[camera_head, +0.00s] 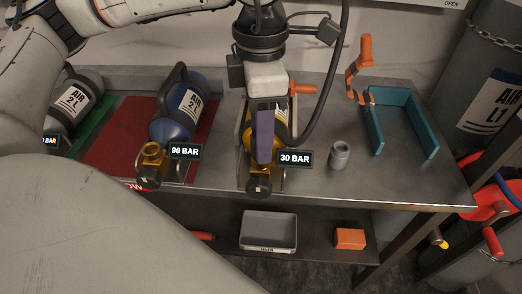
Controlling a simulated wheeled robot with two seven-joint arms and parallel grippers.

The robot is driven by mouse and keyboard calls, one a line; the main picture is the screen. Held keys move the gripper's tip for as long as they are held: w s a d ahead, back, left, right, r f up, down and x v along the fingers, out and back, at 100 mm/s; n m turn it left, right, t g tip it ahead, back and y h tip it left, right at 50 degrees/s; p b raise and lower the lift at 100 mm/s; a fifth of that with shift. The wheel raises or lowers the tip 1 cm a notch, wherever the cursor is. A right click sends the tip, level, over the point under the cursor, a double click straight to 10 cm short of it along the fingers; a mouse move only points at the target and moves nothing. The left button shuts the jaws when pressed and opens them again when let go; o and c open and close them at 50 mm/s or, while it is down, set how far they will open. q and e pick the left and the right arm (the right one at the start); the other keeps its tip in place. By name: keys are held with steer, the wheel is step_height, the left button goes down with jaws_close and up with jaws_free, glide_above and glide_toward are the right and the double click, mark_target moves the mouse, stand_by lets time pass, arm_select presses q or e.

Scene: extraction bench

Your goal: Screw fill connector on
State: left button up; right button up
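My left gripper (265,150) reaches down from the top centre over the yellow cylinder (280,125), which lies in a cradle behind the "30 BAR" display (294,158). A purple bar-like part covers the view between the fingertips, so I cannot tell whether the gripper is open or shut. A gold valve (262,178) with a dark front knob is just below the fingertips. A black hose (327,92) curves down from the top to this valve area. The fill connector at its end is not clearly visible; the gripper hides that spot. My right gripper is not in view.
A blue cylinder (190,105) with a gold valve and "90 BAR" display lies on a red mat (105,150). Another cylinder (75,98) is at far left. A grey cup (340,155), teal holder (376,132) and orange-handled tool (362,58) are at right. The front right bench is clear.

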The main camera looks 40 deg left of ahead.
arm_select(q)
steer(key=shift+f+b, duration=0.45)
steer(key=shift+f, duration=0.45)
